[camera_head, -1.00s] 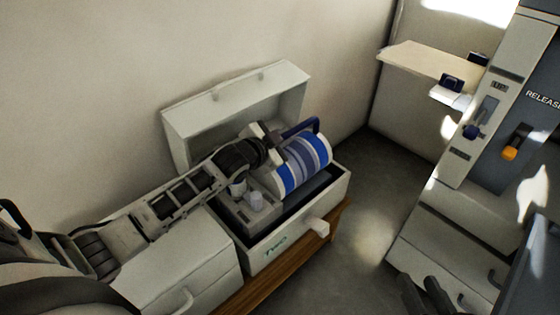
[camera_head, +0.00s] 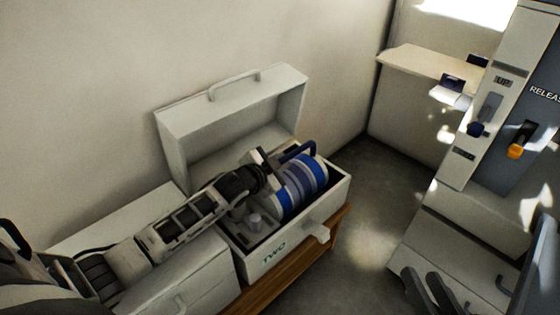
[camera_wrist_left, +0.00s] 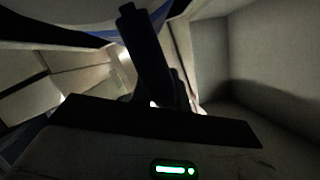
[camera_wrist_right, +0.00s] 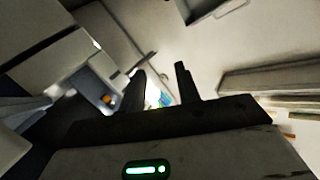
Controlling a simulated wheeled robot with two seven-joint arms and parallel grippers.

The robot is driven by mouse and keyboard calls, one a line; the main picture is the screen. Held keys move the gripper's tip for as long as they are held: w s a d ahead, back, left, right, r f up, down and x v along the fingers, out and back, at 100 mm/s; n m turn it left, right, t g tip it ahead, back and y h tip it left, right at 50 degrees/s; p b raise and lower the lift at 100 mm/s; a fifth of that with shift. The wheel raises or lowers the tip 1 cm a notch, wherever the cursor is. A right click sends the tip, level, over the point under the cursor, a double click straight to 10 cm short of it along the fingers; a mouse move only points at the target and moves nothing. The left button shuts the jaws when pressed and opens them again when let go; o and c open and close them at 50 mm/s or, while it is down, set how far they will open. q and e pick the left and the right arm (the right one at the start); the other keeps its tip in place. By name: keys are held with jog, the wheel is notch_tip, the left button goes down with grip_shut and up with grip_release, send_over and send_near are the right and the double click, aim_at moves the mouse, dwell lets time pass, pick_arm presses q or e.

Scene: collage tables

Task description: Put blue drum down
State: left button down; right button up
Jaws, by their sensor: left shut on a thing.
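The blue drum (camera_head: 303,182), with blue and pale bands and a dark blue handle (camera_head: 299,151), sits low inside the open box marked TWO (camera_head: 283,256). Its lower part is hidden by the box wall. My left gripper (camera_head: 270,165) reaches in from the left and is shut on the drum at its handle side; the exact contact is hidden. The left wrist view shows a dark finger (camera_wrist_left: 148,55) with blue and white above it. My right gripper (camera_head: 432,290) is at the bottom right, its fingers apart and empty; it also shows in the right wrist view (camera_wrist_right: 163,85).
The box lid (camera_head: 225,110) stands open against the wall. Grey fittings (camera_head: 257,222) sit in the box beside the drum. The box rests on a wooden bench (camera_head: 290,272). A lever panel (camera_head: 500,110) stands at the right. Floor is clear between.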

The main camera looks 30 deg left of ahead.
pick_arm(q)
jog(key=c, duration=1.6)
grip_release()
jog(key=shift+o, duration=1.2)
pick_arm(e)
jog(key=shift+w+r, duration=0.1)
jog(key=shift+r, duration=0.1)
